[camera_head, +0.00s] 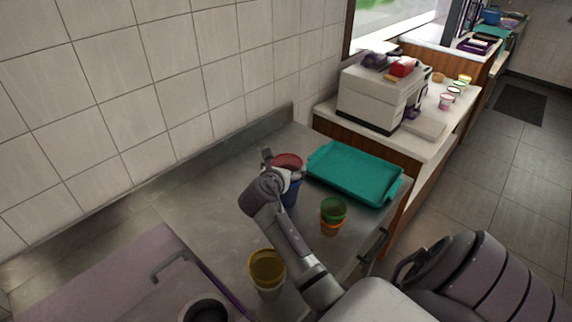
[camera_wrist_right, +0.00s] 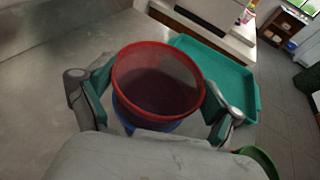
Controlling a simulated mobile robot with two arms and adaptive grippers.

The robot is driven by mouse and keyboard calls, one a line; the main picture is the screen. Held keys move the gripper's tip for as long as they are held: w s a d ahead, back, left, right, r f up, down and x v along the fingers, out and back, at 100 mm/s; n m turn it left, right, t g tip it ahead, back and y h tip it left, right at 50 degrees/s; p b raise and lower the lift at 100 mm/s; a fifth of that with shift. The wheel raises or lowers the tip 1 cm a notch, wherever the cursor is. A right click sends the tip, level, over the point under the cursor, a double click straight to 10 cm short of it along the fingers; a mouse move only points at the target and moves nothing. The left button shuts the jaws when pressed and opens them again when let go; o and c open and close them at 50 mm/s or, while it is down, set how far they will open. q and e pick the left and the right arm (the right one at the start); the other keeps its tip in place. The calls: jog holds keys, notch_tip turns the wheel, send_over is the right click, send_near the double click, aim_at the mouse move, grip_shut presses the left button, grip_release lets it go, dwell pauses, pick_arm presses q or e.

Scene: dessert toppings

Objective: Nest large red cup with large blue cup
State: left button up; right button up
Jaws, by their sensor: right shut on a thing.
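The large red cup (camera_head: 288,160) is at the far side of the metal counter, beside the teal tray. In the right wrist view the red cup (camera_wrist_right: 158,80) sits between the fingers, its open mouth facing the camera. The large blue cup (camera_head: 291,194) is directly below it, and its blue edge (camera_wrist_right: 128,112) shows under the red cup in the wrist view. The red cup appears to sit in the blue one; how deep is hidden. My right gripper (camera_head: 281,170) is shut on the red cup, with a finger on each side. My left gripper is not in view.
A teal tray (camera_head: 352,176) lies right of the cups. A green cup (camera_head: 333,208) stacked with an orange cup (camera_head: 331,229) stands nearer. A yellow cup (camera_head: 266,267) is at the front. A white machine (camera_head: 374,97) stands on the counter behind. Bare metal lies left of the cups.

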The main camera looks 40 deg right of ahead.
jog(key=o, duration=0.7)
dwell(0.6)
notch_tip(320, 180, up, 9)
jog(key=p, duration=1)
dwell(0.4)
jog(key=shift+a+f, duration=0.1)
jog(key=shift+f, duration=0.05)
dwell(0.3)
